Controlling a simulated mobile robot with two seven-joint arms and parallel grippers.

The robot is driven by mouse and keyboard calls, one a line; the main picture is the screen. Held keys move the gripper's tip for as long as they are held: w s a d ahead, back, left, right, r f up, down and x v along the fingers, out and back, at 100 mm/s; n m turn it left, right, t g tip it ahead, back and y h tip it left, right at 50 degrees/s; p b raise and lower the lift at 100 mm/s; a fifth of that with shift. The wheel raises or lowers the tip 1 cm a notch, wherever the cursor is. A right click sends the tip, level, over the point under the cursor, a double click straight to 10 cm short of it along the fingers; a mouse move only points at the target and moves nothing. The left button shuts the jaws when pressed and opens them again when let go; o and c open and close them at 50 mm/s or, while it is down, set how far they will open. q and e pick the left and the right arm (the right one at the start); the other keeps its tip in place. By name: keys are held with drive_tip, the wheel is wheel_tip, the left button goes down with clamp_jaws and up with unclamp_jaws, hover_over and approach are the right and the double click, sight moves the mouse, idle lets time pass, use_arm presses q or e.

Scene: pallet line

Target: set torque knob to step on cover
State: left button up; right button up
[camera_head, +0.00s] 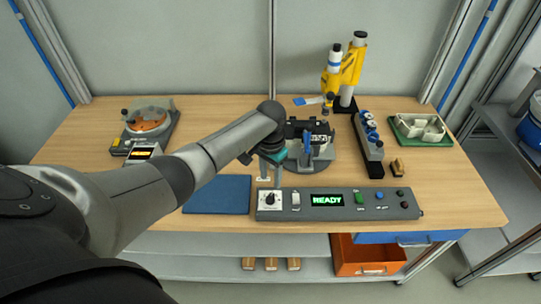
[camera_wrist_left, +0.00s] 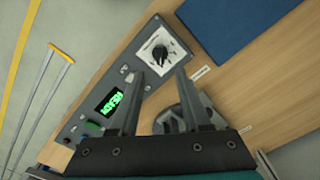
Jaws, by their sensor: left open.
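The torque knob (camera_head: 270,199) is a dark dial on a white square plate at the left end of the grey control panel (camera_head: 340,213). It also shows in the left wrist view (camera_wrist_left: 159,53), just beyond the fingertips. My left gripper (camera_head: 270,180) is open and empty, pointing down just behind the knob; in the left wrist view its two fingers (camera_wrist_left: 160,78) are apart, with the knob ahead of the gap and not between them. The panel display (camera_head: 327,200) reads READY in green. The scale marks are too small to read. My right gripper is not in view.
A round-based fixture (camera_head: 306,163) with a black block stands behind the panel. A blue mat (camera_head: 218,194) lies left of the panel. A yellow tool on a stand (camera_head: 352,72), a row of blue-topped parts (camera_head: 368,145) and a green tray (camera_head: 421,141) occupy the back right.

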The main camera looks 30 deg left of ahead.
use_arm(q)
wheel_tip(320, 180, up, 7)
drive_tip(key=shift+r, duration=0.2)
drive_tip(key=shift+f, duration=0.1)
idle(0.5)
